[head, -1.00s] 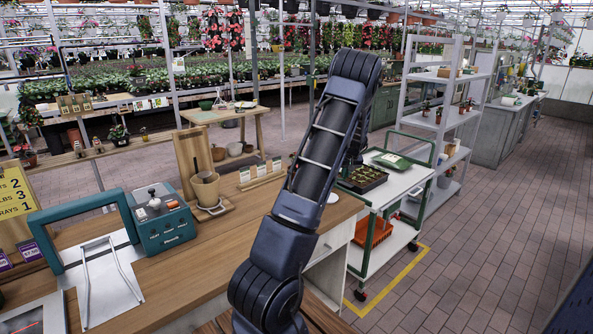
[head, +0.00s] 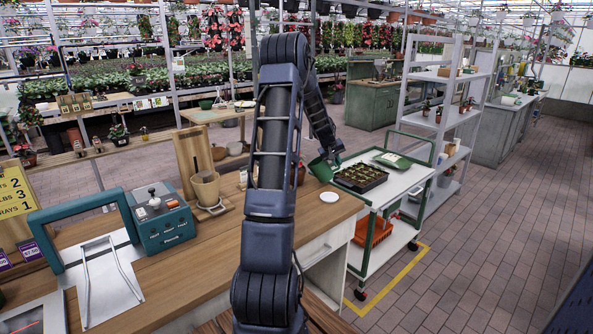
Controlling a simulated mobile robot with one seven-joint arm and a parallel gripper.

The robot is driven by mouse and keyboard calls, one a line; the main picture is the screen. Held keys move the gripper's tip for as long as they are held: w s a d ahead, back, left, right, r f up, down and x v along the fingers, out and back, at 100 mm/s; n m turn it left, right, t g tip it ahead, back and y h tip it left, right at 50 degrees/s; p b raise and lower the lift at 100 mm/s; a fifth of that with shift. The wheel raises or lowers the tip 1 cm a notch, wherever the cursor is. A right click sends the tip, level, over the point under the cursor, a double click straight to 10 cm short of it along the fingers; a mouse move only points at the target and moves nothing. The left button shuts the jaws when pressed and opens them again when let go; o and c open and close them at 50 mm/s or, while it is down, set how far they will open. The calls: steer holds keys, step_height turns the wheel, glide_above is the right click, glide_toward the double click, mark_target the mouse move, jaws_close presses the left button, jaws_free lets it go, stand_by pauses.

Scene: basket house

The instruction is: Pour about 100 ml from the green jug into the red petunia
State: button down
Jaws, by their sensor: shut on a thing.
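The green jug (head: 320,169) is at my gripper (head: 335,151), beyond the wooden counter's far right end and beside the trolley. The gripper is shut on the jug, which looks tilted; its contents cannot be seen. The fingers are small and partly hidden. A reddish-brown pot (head: 301,173) shows partly behind my arm, just left of the jug. I cannot tell whether it holds the red petunia. Several red flowers (head: 215,30) hang far back.
A small white dish (head: 329,197) lies on the wooden counter (head: 225,245). A white trolley (head: 385,190) carries a black seedling tray (head: 360,177). A teal machine (head: 160,220) and a brown pot (head: 205,188) stand left of my arm. The brick aisle is clear.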

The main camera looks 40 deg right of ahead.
mark_target(330, 168)
steer(key=shift+w+a+r+n+g+h, duration=0.3)
steer(key=shift+w+a+r+g+h, duration=0.35)
steer(key=shift+w+a+r, duration=0.35)
steer(key=shift+w+r, duration=0.1)
steer(key=shift+r, duration=0.35)
steer(key=shift+r+g+h, duration=0.15)
steer(key=shift+g+h, duration=0.1)
steer(key=shift+w+a+r+h, duration=0.1)
steer(key=shift+a+r+h, duration=0.1)
steer(key=shift+r+h, duration=0.15)
steer(key=shift+w+a+r+g+h+p, duration=0.3)
steer(key=shift+w+r+g+h+p, duration=0.05)
steer(key=shift+r+g+p, duration=0.25)
steer(key=shift+w+a+r+n+g+h+p, duration=0.5)
steer(key=shift+w+a+r+g+h+p, duration=0.3)
steer(key=shift+r+p, duration=0.4)
stand_by(0.3)
